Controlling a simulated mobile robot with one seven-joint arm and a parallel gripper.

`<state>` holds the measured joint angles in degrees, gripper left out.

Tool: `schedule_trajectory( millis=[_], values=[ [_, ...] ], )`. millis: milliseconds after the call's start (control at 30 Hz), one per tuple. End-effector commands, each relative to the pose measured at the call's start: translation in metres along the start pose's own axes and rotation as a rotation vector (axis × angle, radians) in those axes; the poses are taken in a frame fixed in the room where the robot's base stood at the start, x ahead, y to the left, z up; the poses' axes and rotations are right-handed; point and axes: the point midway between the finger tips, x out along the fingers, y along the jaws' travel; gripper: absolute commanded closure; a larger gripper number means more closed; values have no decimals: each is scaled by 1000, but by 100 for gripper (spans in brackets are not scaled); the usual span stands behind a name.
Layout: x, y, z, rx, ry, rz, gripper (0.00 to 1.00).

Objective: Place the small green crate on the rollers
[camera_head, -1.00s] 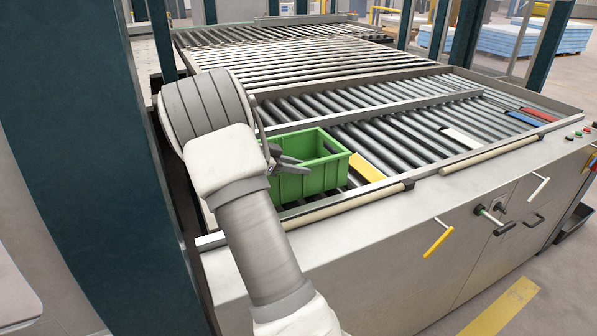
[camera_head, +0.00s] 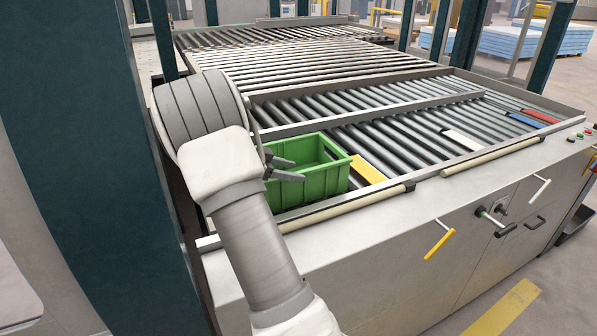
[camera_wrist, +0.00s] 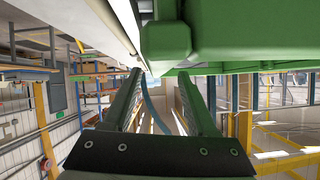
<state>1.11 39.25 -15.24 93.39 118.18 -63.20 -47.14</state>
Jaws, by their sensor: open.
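The small green crate (camera_head: 318,185) stands upright on the rollers (camera_head: 385,145) at the near left of the machine, close to the front rail. It looks empty as far as I can see inside. My gripper (camera_head: 297,170) is open at the crate's left side, its fingers overlapping the left rim in the head view. The fingers are spread and nothing shows between them. In the wrist view the crate (camera_wrist: 235,30) fills the top right, close to my gripper (camera_wrist: 160,72). I cannot tell whether a finger touches it.
A yellow piece (camera_head: 366,168) lies just right of the crate. White (camera_head: 462,138), blue (camera_head: 526,119) and red (camera_head: 540,115) pieces lie further right. A dark green post (camera_head: 90,170) stands left of my arm. Rollers behind the crate are clear.

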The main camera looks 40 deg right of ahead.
Motion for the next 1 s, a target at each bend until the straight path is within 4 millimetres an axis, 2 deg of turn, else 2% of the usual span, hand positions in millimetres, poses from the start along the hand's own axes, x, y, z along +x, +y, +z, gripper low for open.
schedule_trajectory(
  millis=[100, 300, 1000],
  values=[
    [-22, -1, -1, 1, -1, -2, 42],
    [-42, 0, 0, 0, 0, -1, 42],
    [-45, 0, 0, 0, 0, 1, 42]
  ],
)
